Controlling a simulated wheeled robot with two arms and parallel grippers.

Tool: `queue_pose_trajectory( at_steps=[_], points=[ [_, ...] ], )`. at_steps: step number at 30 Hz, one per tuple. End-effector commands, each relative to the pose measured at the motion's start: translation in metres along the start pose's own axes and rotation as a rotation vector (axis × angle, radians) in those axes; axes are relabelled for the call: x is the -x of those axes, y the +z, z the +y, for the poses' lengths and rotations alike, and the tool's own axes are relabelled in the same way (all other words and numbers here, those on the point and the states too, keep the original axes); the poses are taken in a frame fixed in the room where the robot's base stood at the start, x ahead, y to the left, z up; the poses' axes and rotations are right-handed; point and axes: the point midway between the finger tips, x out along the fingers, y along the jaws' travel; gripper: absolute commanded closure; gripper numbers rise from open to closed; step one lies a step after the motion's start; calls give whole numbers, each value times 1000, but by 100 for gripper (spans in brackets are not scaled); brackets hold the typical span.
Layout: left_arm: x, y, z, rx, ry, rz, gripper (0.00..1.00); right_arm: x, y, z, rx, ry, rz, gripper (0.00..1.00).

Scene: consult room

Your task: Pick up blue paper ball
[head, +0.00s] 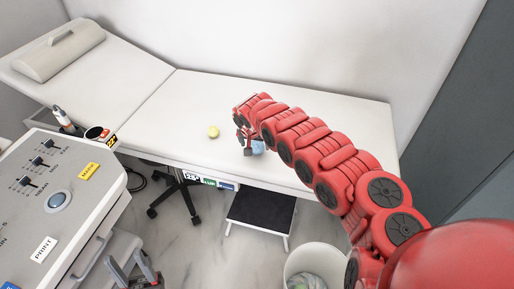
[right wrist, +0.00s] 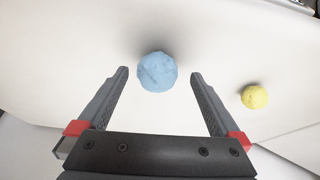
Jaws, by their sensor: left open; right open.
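The blue paper ball (head: 258,147) lies on the white exam table, partly hidden behind my right gripper (head: 248,145) in the head view. In the right wrist view the blue ball (right wrist: 157,70) appears centred between the tips of my right gripper (right wrist: 160,76). The jaws are apart, with a visible gap on each side of the ball. I cannot tell how far the tips are above the table. My left gripper (head: 140,271) is open and empty at the bottom left, in front of the grey machine's cart.
A yellow ball (head: 213,131) lies left of the blue one; the right wrist view shows it too (right wrist: 255,97). The exam table (head: 330,108) is otherwise bare nearby. A black step (head: 261,210), a waste bin (head: 314,262) and a control machine (head: 62,200) stand in front.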

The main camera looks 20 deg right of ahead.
Motion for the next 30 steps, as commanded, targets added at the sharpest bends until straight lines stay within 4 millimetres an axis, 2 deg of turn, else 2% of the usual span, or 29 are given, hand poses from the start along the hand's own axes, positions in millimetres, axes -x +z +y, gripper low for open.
queue_pose_trajectory(
  at_steps=[3,6,18,30],
  points=[
    [0,0,0,0,0,0,50,-19,3,3,-2,-1,-4,0],
    [3,1,0,0,0,0,50,-30,3,1,0,-3,-4,0],
    [4,1,0,0,0,0,50,-37,1,3,0,0,0,2],
    [4,1,0,0,0,0,50,-37,1,4,0,1,-1,74]
  ],
)
